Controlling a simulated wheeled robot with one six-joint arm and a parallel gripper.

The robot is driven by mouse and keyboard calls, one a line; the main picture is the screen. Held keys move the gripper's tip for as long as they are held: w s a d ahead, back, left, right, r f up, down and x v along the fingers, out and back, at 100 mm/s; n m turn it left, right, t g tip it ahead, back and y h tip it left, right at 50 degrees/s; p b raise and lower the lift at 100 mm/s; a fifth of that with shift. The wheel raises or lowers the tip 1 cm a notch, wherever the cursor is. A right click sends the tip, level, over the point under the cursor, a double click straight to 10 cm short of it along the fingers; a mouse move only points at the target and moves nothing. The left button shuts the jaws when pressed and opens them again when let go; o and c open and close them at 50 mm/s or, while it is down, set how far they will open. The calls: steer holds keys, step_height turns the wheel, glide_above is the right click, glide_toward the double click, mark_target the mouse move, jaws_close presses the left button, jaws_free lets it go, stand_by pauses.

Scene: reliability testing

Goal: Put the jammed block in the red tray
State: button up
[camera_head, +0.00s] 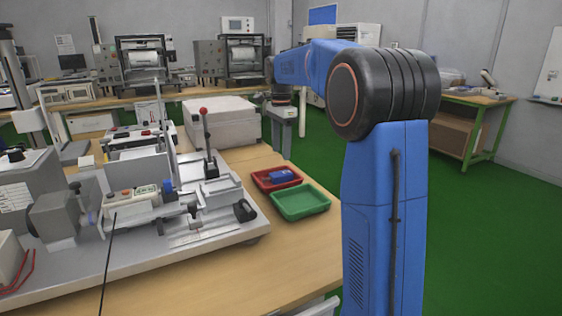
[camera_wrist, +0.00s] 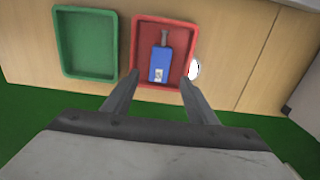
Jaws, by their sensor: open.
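The red tray (camera_head: 262,172) stands on the wooden table beside the test machine. A blue block (camera_head: 281,176) with a grey end piece lies inside it. In the wrist view the block (camera_wrist: 162,64) rests flat on the floor of the red tray (camera_wrist: 139,29), with a small white label on it. My gripper (camera_wrist: 158,84) is open and empty, with its two fingers apart near the tray's near edge. In the head view the gripper (camera_head: 283,96) is small, at the end of my blue arm, and its fingers cannot be made out.
A green tray (camera_head: 300,203) stands next to the red one, and also shows in the wrist view (camera_wrist: 64,42). A test machine with an upright lever (camera_head: 206,135) fills the table's left side. A white box (camera_head: 222,122) stands behind. The green floor is clear.

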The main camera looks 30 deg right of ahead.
steer(key=shift+r, duration=1.8)
